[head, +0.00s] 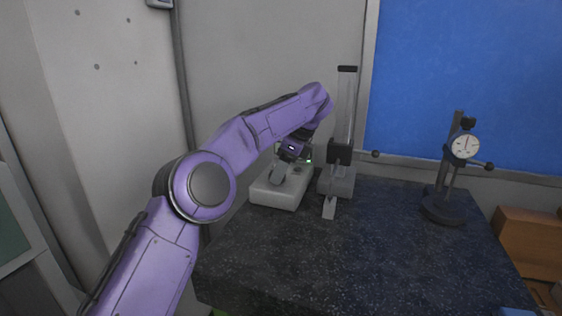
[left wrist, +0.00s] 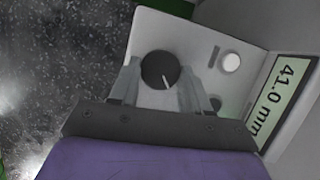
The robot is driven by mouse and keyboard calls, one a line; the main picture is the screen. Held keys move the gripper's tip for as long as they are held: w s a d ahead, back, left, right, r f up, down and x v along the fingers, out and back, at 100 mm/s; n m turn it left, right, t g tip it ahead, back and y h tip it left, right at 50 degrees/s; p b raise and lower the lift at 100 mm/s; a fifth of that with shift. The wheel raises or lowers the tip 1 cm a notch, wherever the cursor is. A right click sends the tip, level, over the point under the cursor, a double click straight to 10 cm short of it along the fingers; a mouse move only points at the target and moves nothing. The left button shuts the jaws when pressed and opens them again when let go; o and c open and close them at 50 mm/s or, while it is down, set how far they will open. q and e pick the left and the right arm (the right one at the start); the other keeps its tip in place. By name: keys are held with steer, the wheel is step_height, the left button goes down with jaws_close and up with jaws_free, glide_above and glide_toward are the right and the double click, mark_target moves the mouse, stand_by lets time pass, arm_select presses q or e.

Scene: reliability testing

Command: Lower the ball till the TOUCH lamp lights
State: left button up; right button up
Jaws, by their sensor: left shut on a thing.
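A pale control box (head: 273,193) stands at the back left of the dark table. In the left wrist view the box (left wrist: 190,35) carries a black round knob (left wrist: 158,66) with a white pointer line. My left gripper (head: 279,172) is shut on this knob, one finger on each side. A display (left wrist: 283,92) reads 41.0 mm. A pale round lamp or button (left wrist: 231,62) sits beside it and looks unlit; its label is not readable. A stand (head: 346,110) with a dark carriage (head: 340,152) is right of the box. I cannot make out the ball.
A dial gauge (head: 464,146) on a black stand is at the table's right. A small grey plate (head: 329,208) lies before the column stand. The front of the speckled table (head: 330,265) is clear. An orange-brown box (head: 530,240) is beyond the right edge.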

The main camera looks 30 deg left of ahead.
arm_select(q)
steer(key=shift+w+n+g+h+p, duration=0.1)
steer(key=shift+n+g+h+p, duration=0.35)
steer(key=shift+n+p, duration=1)
steer(key=shift+f+n+g, duration=0.15)
steer(key=shift+n+g, duration=0.1)
steer(key=o, duration=1.1)
steer(key=shift+c, duration=0.2)
steer(key=shift+a, duration=0.15)
